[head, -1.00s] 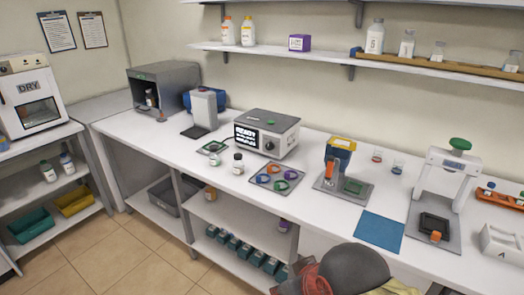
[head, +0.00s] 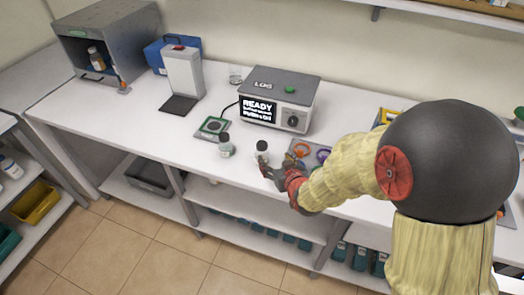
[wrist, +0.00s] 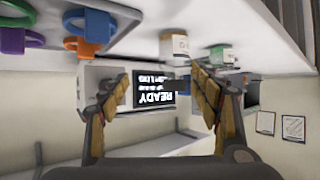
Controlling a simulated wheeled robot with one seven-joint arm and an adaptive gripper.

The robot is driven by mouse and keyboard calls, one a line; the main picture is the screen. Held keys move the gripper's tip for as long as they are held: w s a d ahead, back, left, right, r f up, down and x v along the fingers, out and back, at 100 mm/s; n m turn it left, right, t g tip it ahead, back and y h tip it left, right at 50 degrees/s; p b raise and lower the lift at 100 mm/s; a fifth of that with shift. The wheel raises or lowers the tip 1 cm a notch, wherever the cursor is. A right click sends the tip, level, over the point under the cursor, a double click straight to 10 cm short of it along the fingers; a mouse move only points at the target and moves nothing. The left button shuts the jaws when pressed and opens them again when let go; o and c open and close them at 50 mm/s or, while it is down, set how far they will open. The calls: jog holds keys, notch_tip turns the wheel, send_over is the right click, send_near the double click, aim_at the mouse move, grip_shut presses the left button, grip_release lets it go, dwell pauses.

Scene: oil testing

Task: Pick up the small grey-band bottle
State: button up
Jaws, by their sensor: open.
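A small white bottle with a dark cap (head: 262,148) stands on the white table, just beyond my gripper. It shows in the wrist view (wrist: 173,46), where the scene is upside down, ahead of my jaws. Its band colour is not clear enough to call grey. A second small bottle with a dark cap and green band (head: 225,146) stands to its left; it also shows in the wrist view (wrist: 221,54). My gripper (head: 272,177) is open and empty at the table's front edge. Its fingers (wrist: 160,82) are spread wide, with no bottle between them.
A grey instrument reading READY (head: 279,100) stands behind the bottles. Coloured rings (head: 301,149) lie to the right, close to my arm. A green-topped pad (head: 212,126) lies behind the green-band bottle. A grey open cabinet (head: 105,45) holding a bottle stands far left.

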aim_at(264, 157)
jog(key=shift+w+a+f+t+y, duration=0.15)
jog(key=shift+a+f+y, duration=0.1)
jog(key=shift+a+f, duration=0.3)
jog(key=shift+w+a+f+t+y, duration=0.15)
jog(key=shift+a+f+y, duration=0.15)
jog(key=shift+a, duration=0.35)
jog(key=b+x, duration=0.1)
jog(key=x, duration=0.6)
jog(key=shift+d+f, duration=0.1)
jog(key=shift+f, duration=0.1)
jog(key=shift+w, duration=0.2)
jog(key=shift+c, duration=1.2)
jog(key=c, duration=1)
